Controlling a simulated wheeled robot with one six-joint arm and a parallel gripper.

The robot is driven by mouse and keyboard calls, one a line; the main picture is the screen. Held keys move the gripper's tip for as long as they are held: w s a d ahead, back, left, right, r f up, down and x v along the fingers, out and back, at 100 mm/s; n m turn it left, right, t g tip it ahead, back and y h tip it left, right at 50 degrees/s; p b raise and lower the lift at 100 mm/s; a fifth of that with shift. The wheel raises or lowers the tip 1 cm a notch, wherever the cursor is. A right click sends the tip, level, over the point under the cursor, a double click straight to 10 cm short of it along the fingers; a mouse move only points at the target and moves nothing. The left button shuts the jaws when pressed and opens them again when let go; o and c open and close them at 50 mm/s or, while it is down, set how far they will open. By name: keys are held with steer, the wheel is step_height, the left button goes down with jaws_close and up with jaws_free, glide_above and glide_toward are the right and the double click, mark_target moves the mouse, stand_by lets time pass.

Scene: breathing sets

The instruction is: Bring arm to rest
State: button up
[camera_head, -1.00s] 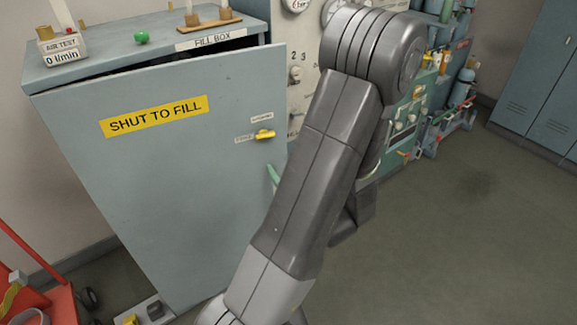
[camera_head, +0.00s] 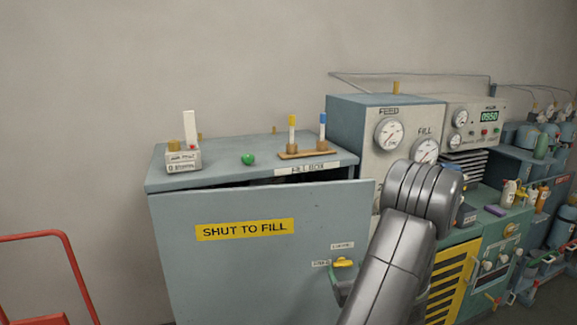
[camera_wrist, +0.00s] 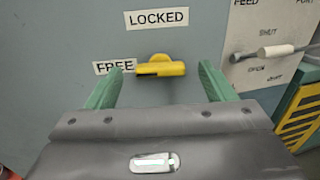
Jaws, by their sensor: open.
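My gripper (camera_wrist: 161,70) is open, its two green fingers either side of the yellow latch (camera_wrist: 160,67) on the fill box door; I see no contact. The latch lies level, its arm beside the FREE label (camera_wrist: 114,67), below the LOCKED label (camera_wrist: 157,18). In the head view the grey door (camera_head: 255,268) carries a yellow SHUT TO FILL sign (camera_head: 245,229), and a dark gap shows along its top edge. My grey arm (camera_head: 400,255) rises at the right of the door and hides most of my gripper there.
On the fill box top (camera_head: 215,170) stand an air test block (camera_head: 183,162), a green ball (camera_head: 248,159) and a wooden stand (camera_head: 308,152) with two tubes. A gauge panel (camera_head: 372,165) and green bench lie right. A red rail (camera_head: 75,262) stands at left.

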steer(key=shift+w+a, duration=0.1)
steer(key=shift+w, duration=0.65)
steer(key=shift+s, duration=0.1)
